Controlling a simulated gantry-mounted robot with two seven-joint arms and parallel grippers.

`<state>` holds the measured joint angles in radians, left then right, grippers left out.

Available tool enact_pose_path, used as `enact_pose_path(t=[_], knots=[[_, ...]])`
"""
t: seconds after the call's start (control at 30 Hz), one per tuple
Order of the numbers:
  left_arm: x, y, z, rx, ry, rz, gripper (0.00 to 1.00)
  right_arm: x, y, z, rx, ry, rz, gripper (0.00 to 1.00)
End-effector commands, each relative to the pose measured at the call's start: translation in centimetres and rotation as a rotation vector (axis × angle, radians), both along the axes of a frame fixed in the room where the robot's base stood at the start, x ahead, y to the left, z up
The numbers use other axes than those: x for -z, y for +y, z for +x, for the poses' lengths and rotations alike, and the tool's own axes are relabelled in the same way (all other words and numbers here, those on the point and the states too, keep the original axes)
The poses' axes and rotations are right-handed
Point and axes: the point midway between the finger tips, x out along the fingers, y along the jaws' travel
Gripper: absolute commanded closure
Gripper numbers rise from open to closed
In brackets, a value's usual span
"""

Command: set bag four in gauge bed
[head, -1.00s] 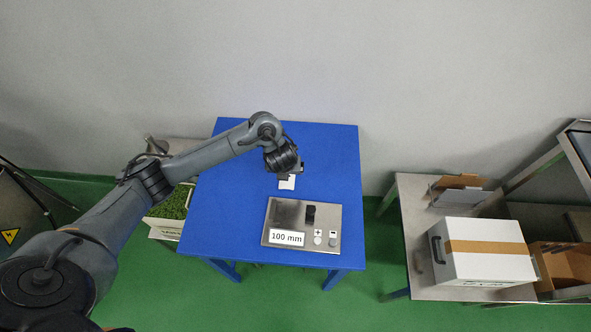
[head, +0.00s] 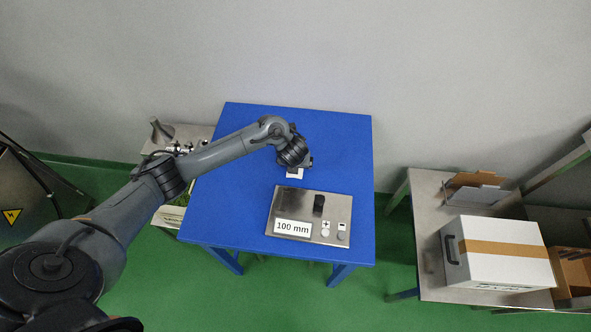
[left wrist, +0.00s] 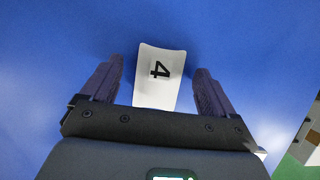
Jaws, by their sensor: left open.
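Bag four (left wrist: 160,75) is a small white packet with a black 4, lying on the blue table. In the head view the bag (head: 296,174) shows just below my left gripper, partly covered by it. My left gripper (left wrist: 157,70) is open, with one finger on each side of the bag and blue gaps between. I cannot tell how high the fingertips are above the table. The gauge (head: 281,207) is a steel plate nearer the front, with a 100 mm display, a black block and plus and minus buttons. My right gripper is not in view.
The blue table (head: 340,150) is clear around the bag and gauge. A steel bench (head: 430,275) at the right carries a white box (head: 496,240) with a brown band. A grey stand (head: 195,135) stands behind my left arm.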

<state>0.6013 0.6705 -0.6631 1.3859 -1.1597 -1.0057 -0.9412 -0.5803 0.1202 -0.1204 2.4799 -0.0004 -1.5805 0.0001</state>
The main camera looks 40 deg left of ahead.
Motion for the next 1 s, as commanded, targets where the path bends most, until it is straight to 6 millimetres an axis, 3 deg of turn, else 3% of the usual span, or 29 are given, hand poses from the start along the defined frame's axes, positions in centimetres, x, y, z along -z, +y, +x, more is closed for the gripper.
enact_pose_path(t=[0.57, 0.9, 1.0], knots=[[0.35, 0.03, 0.12, 0.001, -0.001, 0.000, 0.12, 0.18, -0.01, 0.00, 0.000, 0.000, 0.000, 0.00], [0.33, 0.05, 0.11, 0.000, -0.001, -0.001, 0.62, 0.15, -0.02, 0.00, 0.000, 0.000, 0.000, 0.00], [0.33, 0.04, 0.10, 0.001, 0.000, 0.000, 0.73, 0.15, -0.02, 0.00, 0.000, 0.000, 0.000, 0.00]])
